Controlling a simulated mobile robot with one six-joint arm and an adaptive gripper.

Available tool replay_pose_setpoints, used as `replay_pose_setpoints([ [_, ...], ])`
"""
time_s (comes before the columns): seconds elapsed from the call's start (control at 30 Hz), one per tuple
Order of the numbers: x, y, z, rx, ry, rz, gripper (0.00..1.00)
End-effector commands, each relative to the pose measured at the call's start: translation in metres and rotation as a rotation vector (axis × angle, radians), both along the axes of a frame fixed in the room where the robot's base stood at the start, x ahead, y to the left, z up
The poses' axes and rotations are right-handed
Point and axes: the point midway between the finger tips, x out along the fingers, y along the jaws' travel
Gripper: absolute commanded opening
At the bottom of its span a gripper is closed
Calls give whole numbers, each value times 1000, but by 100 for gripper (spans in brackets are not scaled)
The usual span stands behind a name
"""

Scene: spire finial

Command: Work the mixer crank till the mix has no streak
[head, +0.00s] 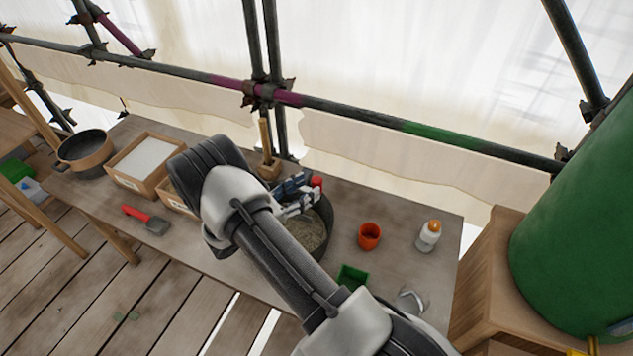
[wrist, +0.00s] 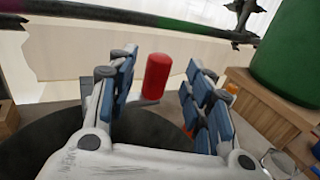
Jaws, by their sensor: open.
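The mixer is a dark round tub (head: 327,215) on the workbench, with grey, grainy mix (head: 308,232) inside. Whether the mix has streaks is too small to tell. The red crank handle (head: 317,182) stands upright at the tub's far side; in the wrist view the red handle (wrist: 157,76) shows in the gap between my fingers. My gripper (head: 297,191) is over the tub, with its fingers spread on either side of the handle in the wrist view (wrist: 161,88). No contact with the handle is visible. My arm hides the tub's left part.
A trowel (head: 146,219), wooden box (head: 146,161) and pot (head: 85,150) are left. Scaffold tubes (head: 345,110) run behind the bench.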

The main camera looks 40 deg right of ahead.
Motion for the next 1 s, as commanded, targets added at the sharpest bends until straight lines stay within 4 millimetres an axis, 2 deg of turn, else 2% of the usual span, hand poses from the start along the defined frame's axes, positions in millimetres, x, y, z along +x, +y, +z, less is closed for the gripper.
replay_pose_setpoints([
  [0.1, 1, -23, 0, 0, -1, -3, 46],
  [0.33, 3, -46, 0, 1, -1, 0, 46],
  [0.67, 3, -49, 0, 1, 0, 1, 46],
  [1.0, 3, -49, 0, 0, 0, 1, 24],
])
